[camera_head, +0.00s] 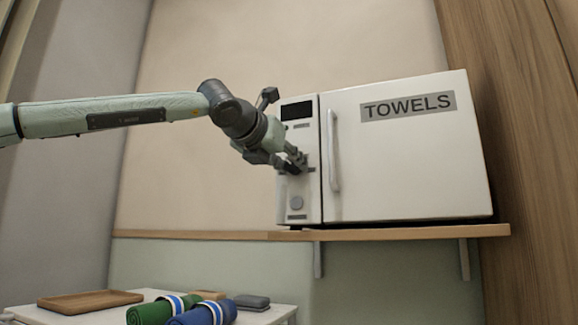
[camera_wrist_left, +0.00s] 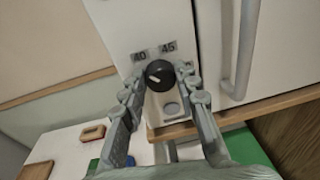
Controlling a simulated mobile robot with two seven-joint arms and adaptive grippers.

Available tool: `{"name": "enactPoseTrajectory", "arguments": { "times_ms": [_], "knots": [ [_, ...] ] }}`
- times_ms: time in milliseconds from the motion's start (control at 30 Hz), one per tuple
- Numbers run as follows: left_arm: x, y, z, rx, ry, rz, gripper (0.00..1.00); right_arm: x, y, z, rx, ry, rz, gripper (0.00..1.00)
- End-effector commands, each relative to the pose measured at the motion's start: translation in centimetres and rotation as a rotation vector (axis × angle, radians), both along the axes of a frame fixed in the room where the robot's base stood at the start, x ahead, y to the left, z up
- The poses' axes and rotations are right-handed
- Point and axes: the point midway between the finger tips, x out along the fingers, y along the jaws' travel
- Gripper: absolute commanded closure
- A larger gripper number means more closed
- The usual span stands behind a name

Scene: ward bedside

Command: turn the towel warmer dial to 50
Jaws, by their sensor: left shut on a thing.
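The white towel warmer (camera_head: 405,165) stands on a wooden shelf, with "TOWELS" on its door and a narrow control panel at its left. My left gripper (camera_head: 298,163) is at this panel and hides the dial in the head view. In the left wrist view the black dial (camera_wrist_left: 160,75) sits between the fingertips of my left gripper (camera_wrist_left: 162,80), which is shut on it. A short white mark shows on the left part of the dial's face. My right gripper is not in view.
A round grey button (camera_head: 297,202) lies below the dial. A vertical door handle (camera_head: 334,150) stands just right of the panel. The wooden shelf (camera_head: 400,233) runs beneath. Lower left, a white table (camera_head: 284,309) holds a wooden tray (camera_head: 90,301) and green and blue rolled towels (camera_head: 150,312).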

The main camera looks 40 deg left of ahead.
Motion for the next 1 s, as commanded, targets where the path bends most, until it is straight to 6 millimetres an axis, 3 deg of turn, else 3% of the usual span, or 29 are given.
{"name": "enactPoseTrajectory", "arguments": {
  "times_ms": [533, 1000],
  "knots": [
    [0.0, -0.2, 0.2, 0.509, 0.119, 0.001, 0.99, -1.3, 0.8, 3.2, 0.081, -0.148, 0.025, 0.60],
    [0.1, -0.4, 0.1, 0.944, 0.222, 0.000, 0.99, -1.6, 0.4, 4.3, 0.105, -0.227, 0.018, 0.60]
  ]
}}
